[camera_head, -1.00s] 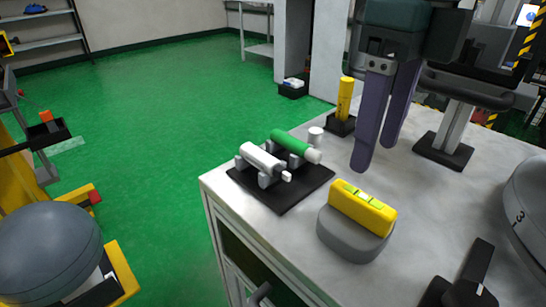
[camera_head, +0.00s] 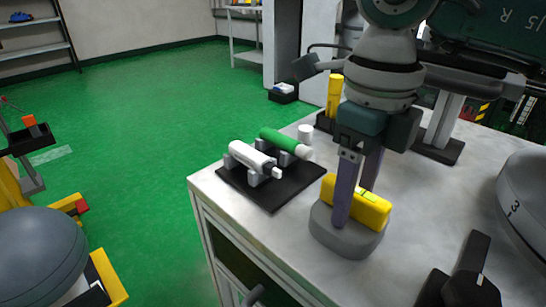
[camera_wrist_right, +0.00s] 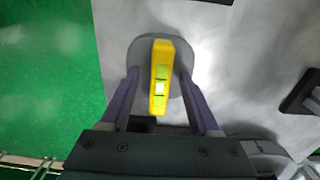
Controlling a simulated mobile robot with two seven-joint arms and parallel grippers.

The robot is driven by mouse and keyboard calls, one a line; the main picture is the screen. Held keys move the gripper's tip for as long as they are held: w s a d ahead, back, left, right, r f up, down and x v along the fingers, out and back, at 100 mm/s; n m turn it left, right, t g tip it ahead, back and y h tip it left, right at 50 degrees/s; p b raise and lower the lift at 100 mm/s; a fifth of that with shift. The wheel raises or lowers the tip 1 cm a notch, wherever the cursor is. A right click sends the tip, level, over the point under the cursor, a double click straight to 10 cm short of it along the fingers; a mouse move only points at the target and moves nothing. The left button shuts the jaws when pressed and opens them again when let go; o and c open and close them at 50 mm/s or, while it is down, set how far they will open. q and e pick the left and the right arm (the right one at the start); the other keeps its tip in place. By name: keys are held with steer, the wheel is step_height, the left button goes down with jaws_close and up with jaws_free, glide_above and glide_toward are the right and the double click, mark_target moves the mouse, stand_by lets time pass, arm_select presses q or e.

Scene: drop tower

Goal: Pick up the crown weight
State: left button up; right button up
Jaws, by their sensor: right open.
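A yellow block with a green level vial (camera_head: 374,208) sits on a rounded grey base (camera_head: 345,238) on the table; no label shows that it is the crown weight. My right gripper (camera_head: 356,200) points down over it, open, with one purple finger in front of the block and the other behind. In the right wrist view the block (camera_wrist_right: 160,62) lies between the two fingertips (camera_wrist_right: 158,76), with a gap on both sides. The near finger hides part of the block in the head view. My left gripper is not in view.
On the table (camera_head: 290,235), a black stand (camera_head: 272,205) holds a white cylinder (camera_head: 252,158) and a green one (camera_head: 280,140). A small white cylinder (camera_head: 305,134) and a yellow post (camera_head: 334,95) stand behind. A round dial (camera_head: 525,205) and black bracket (camera_head: 468,280) are at right.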

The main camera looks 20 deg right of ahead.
steer(key=shift+f, duration=0.15)
steer(key=shift+c, duration=0.4)
jaws_close()
stand_by(1.0)
